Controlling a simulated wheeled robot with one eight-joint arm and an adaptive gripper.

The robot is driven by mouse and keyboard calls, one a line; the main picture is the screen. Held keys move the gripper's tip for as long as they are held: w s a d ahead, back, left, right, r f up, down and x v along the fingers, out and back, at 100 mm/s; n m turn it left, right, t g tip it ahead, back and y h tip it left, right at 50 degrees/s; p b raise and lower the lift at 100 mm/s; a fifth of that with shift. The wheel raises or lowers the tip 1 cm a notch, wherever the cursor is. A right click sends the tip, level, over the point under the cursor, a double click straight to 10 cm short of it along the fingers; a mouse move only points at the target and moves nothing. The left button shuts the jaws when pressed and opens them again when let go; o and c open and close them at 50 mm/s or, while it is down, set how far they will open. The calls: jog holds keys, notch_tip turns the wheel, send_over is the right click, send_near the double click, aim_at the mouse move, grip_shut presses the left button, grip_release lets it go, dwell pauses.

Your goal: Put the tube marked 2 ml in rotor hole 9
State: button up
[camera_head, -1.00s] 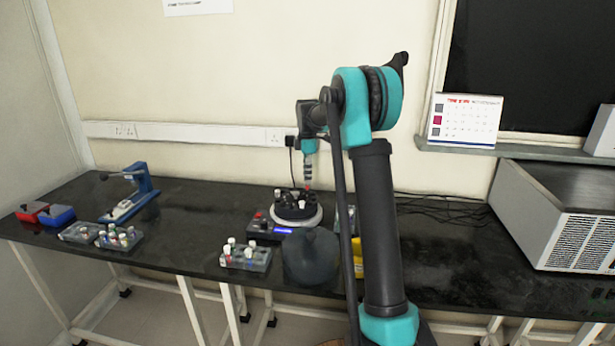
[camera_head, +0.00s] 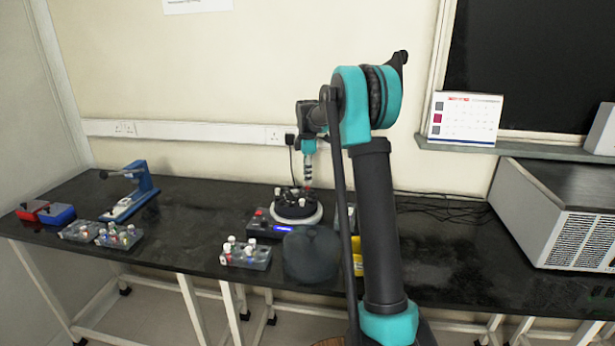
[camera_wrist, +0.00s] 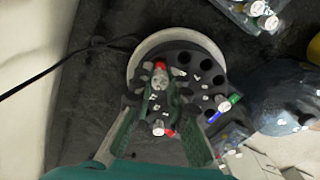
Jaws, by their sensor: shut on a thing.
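My gripper (camera_head: 308,178) points down just above the back right part of the dark rotor (camera_head: 296,207) in the head view. In the wrist view my gripper (camera_wrist: 160,98) is shut on a tube (camera_wrist: 157,82) with a grey-white top and a red part. Its marking is too small to read. The tube is at the rotor (camera_wrist: 190,58); I cannot tell how far it sits in a hole. The rotor has several empty dark holes. Other tubes with white tops stand in it, one at the right (camera_wrist: 222,103) and one near the bottom (camera_wrist: 158,129). Hole numbers are not legible.
A grey rack (camera_head: 258,258) with several capped tubes stands in front of the rotor. A dark dome-shaped lid (camera_head: 311,256) lies beside it. More racks, a blue stand (camera_head: 143,183) and red and blue boxes are at the left. Cables run behind on the bench.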

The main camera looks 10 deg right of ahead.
jog(key=shift+f, duration=1.4)
jog(key=o, duration=0.7)
jog(key=shift+o, duration=0.8)
jog(key=shift+o, duration=1)
jog(key=shift+r, duration=3)
